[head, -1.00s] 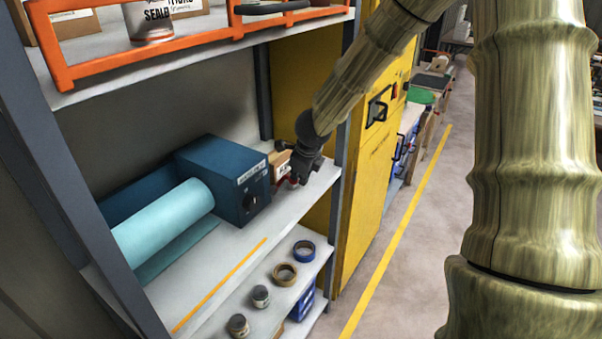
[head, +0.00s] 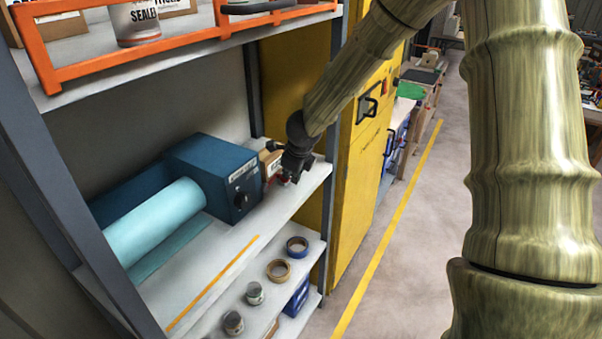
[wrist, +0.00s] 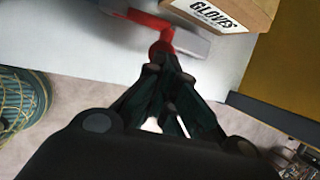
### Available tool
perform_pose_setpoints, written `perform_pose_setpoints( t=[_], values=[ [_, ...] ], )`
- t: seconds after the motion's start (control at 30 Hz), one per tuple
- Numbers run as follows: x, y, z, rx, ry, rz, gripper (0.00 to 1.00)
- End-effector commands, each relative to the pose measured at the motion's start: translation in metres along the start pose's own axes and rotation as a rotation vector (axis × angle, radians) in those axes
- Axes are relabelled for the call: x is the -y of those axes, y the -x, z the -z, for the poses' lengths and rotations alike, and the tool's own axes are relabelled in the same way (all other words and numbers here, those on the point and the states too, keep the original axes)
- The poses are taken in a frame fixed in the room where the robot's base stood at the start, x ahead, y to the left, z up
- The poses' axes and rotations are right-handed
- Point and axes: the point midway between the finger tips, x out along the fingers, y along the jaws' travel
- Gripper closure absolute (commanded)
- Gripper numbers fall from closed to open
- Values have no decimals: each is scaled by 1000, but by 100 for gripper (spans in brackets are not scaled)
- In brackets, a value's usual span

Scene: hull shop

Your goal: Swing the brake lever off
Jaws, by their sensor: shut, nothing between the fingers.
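The red brake lever (wrist: 150,20) is in the wrist view at the top middle, over a grey metal piece (wrist: 188,40). Its rounded red end (wrist: 161,48) is right at my fingertips. My gripper (wrist: 168,62) is shut with nothing between its fingers, and its tips touch or almost touch that end; I cannot tell which. In the head view my gripper (head: 288,179) points down over the shelf, just right of the blue machine (head: 226,183) with a teal roll (head: 155,222). Only a bit of red shows there; my gripper hides most of the lever.
A cardboard box marked GLOVES (wrist: 222,12) stands close beside the lever. A yellow cabinet (head: 350,180) stands to the right of the shelf. Tape rolls (head: 278,270) and small cans (head: 254,293) sit on the lower shelf. The floor by the yellow line is clear.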

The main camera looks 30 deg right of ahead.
Motion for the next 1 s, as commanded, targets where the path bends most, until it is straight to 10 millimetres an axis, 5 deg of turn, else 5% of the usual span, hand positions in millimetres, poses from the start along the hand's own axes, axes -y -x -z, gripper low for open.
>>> perform_pose_setpoints(
  t=[0.43,1.0],
  values=[
    [0,1,1,-3,0,-2,100],
    [4,69,-9,7,5,-1,100]
  ],
)
